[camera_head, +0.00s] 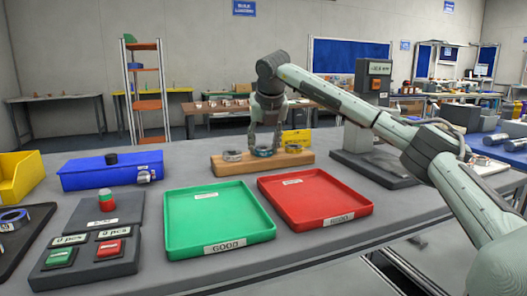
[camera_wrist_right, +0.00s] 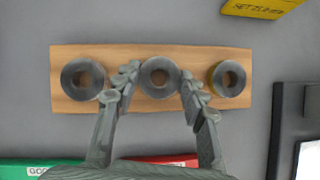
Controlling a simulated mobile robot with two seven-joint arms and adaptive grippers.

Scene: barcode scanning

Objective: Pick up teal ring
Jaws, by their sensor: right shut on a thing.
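A wooden board (camera_head: 222,168) carries three rings in a row. The middle ring (camera_head: 263,152) looks bluish-teal in the head view and grey in the wrist view (camera_wrist_right: 158,77). My right gripper (camera_head: 265,138) reaches down from above and is shut on this middle ring, with one finger on each side in the wrist view (camera_wrist_right: 159,78). The ring is at the board; I cannot tell any gap beneath it. A grey ring (camera_head: 232,156) sits to its left and a brass-toned ring (camera_head: 294,149) to its right. My left gripper is not in view.
A green tray (camera_head: 217,217) and a red tray (camera_head: 315,198) lie in front of the board. A dark stand (camera_head: 372,168) is at the right and a blue bin (camera_head: 112,171) at the left. A yellow sign (camera_head: 296,137) stands behind the board.

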